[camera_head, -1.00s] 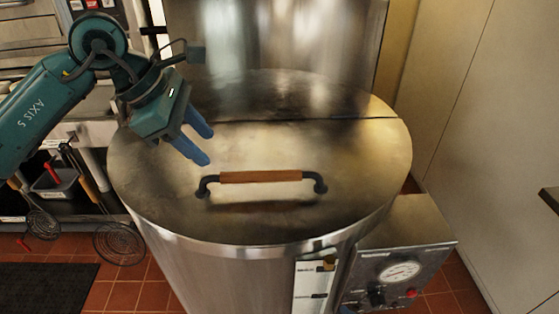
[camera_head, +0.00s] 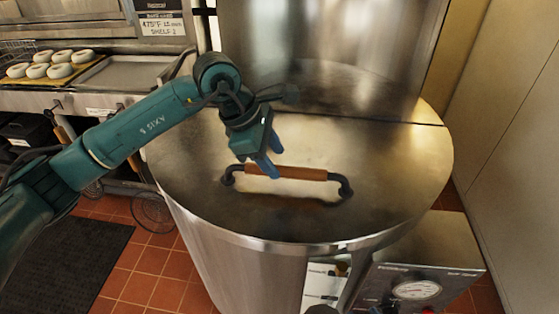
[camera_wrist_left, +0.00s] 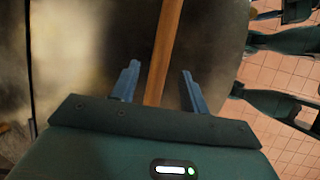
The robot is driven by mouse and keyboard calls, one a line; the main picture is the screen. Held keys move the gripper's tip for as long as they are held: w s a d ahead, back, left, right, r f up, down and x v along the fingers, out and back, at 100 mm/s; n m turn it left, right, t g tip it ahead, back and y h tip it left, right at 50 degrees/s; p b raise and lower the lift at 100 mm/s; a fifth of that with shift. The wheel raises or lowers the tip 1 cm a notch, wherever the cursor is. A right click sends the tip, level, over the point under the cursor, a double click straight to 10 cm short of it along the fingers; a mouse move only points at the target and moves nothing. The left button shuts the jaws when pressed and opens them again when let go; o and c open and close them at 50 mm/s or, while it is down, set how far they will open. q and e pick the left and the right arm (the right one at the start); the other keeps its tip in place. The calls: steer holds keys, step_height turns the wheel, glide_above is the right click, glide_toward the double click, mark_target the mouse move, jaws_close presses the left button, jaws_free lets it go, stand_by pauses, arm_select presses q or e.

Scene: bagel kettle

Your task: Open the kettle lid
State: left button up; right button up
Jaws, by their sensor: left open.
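The steel kettle (camera_head: 215,265) stands in the middle of the head view. Its round lid (camera_head: 380,165) lies flat and closed. A handle with dark ends and a wooden grip (camera_head: 305,173) is fixed near the lid's front edge; the grip (camera_wrist_left: 165,45) also shows in the wrist view. My left gripper (camera_head: 273,163) is over the left part of the handle. In the wrist view its blue fingers (camera_wrist_left: 160,88) are open, one on each side of the wooden grip. I cannot tell whether they touch it. My right gripper does not show.
A control box with a dial (camera_head: 416,290) is at the kettle's front right. A counter with a tray of bagels (camera_head: 60,71) is at the back left. A tall steel panel (camera_head: 320,50) rises behind the lid. A dark mat (camera_head: 70,260) lies on the tiled floor.

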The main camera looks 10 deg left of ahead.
mark_target(281, 168)
arm_select(q)
steer(key=shift+x, duration=1.6)
jaws_close()
